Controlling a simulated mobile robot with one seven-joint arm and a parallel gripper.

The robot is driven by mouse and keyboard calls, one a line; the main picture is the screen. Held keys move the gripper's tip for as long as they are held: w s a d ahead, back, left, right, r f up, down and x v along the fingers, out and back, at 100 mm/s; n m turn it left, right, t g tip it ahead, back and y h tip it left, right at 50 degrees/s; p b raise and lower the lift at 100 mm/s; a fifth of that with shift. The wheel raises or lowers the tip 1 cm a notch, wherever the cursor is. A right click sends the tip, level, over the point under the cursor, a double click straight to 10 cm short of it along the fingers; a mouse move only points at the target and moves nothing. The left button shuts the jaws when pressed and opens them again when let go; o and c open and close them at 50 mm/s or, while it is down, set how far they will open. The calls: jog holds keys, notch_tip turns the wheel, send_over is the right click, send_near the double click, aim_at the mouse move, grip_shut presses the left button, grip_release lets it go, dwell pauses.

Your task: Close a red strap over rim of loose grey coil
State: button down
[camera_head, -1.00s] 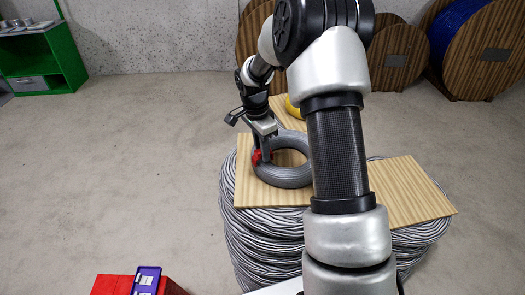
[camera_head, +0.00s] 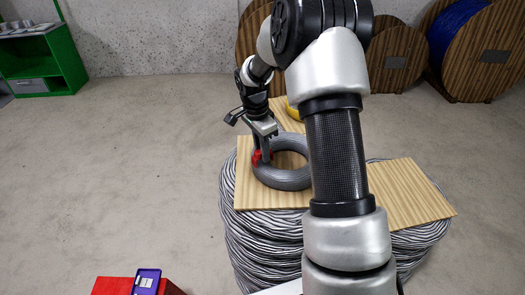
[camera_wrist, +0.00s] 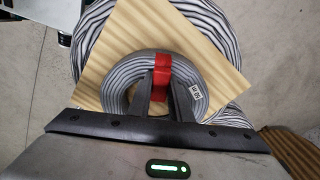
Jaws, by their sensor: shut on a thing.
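A grey coil (camera_head: 284,178) lies flat on a wooden board (camera_head: 222,206) on top of a stack of grey cable. It also shows in the wrist view (camera_wrist: 115,100), with a white label on its right side. A red strap (camera_wrist: 163,69) lies across the coil's rim in the wrist view; it shows as a small red patch at the coil's left side in the head view (camera_head: 256,157). My gripper (camera_wrist: 162,80) is shut on the red strap, its fingers reaching down at the rim. The strap's underside and the exact fingertip contact are hidden.
Big wooden cable drums (camera_head: 465,50) stand along the back wall. A green shelf (camera_head: 45,62) is at the back left. A red box (camera_head: 112,286) with a purple item (camera_head: 146,281) is at the front left. Open floor lies left of the stack.

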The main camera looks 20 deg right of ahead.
jog(key=shift+f, duration=0.2)
jog(key=shift+f+b, duration=0.7)
jog(key=shift+b, duration=0.05)
jog(key=shift+f, duration=0.15)
dwell(0.3)
jog(key=shift+r, duration=0.65)
jog(key=shift+f, duration=0.4)
dwell(0.9)
jog(key=c, duration=1.4)
grip_release()
